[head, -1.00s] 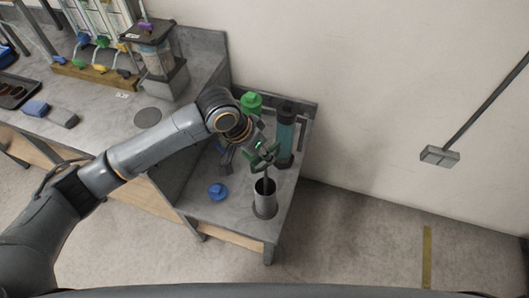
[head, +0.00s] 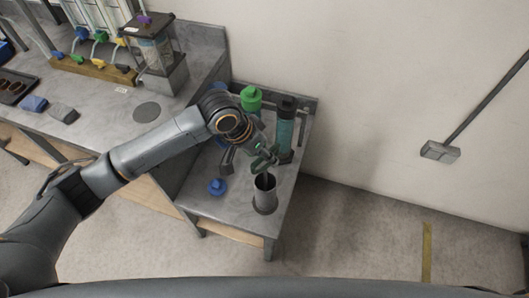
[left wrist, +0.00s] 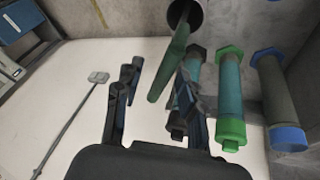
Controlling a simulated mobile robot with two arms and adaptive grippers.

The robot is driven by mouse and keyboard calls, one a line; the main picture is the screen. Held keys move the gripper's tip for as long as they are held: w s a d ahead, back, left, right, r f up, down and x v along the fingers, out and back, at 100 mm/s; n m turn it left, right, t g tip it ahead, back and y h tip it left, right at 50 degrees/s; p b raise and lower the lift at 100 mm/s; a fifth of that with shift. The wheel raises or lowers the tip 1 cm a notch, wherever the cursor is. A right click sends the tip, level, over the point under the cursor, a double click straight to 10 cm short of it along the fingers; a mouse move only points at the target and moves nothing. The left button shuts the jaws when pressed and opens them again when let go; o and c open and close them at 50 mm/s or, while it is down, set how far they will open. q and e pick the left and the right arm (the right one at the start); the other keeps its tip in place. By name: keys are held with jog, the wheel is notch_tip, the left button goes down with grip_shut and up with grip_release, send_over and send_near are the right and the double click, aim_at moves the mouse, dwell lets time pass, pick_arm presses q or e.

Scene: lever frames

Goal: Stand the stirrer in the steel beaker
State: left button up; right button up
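The steel beaker (head: 264,201) stands upright near the front corner of the low grey table. Its dark mouth (left wrist: 185,14) shows at the top of the left wrist view. The stirrer (left wrist: 171,62) has a flat green handle and a thin dark shaft that runs into the beaker's mouth. It looks tilted, and its lower end is hidden inside. My left gripper (head: 262,160) is just above and behind the beaker. In the left wrist view, its fingers (left wrist: 162,70) are spread, with the handle between them, close to the right finger. My right gripper is out of view.
Behind the beaker stand a teal bottle with a dark cap (head: 285,132) and a green-capped bottle (head: 251,99). A higher bench (head: 180,105) borders the low table on the left.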

pick_arm(q)
jog(key=v, duration=1.2)
dwell(0.6)
